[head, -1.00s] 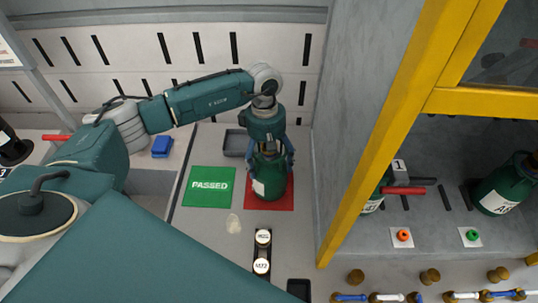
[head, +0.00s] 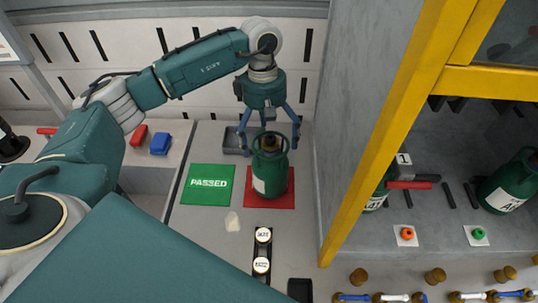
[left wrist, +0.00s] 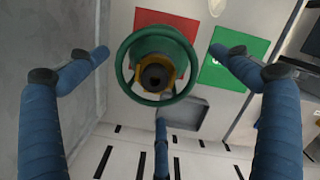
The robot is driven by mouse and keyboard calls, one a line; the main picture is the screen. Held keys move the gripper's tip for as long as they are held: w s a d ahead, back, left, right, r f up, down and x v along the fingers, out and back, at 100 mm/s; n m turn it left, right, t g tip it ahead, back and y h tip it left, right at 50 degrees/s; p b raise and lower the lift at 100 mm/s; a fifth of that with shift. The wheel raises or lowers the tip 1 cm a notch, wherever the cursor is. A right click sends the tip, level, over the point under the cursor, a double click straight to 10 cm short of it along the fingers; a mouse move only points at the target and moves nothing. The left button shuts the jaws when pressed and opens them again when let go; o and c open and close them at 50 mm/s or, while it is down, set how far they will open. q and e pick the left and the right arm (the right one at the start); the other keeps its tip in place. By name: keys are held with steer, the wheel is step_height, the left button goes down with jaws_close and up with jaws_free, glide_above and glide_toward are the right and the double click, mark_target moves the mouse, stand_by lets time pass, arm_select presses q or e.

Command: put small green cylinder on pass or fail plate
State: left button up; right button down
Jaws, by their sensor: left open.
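The small green cylinder (head: 270,172) stands upright on the red plate (head: 285,201), with a white label on its side. The green plate (head: 208,185) marked "PASSED" lies to its left and is bare. My left gripper (head: 268,140) is open above and slightly behind the cylinder, with its blue fingers spread apart and clear of it. In the left wrist view, the cylinder's collar and valve (left wrist: 158,72) show between the spread fingers, with the red plate (left wrist: 165,18) and the green plate (left wrist: 235,60) beyond. My right gripper is not in view.
A grey tray (head: 234,141) lies behind the plates. Blue and red blocks (head: 161,144) lie at the left.

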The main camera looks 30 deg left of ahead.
arm_select(q)
steer(key=shift+w+a+r+b, duration=0.1)
steer(key=shift+r+b, duration=0.15)
steer(key=shift+r, duration=0.9)
steer(key=shift+w+a+r+b, duration=0.1)
steer(key=shift+r+b, duration=0.1)
steer(key=shift+r, duration=0.9)
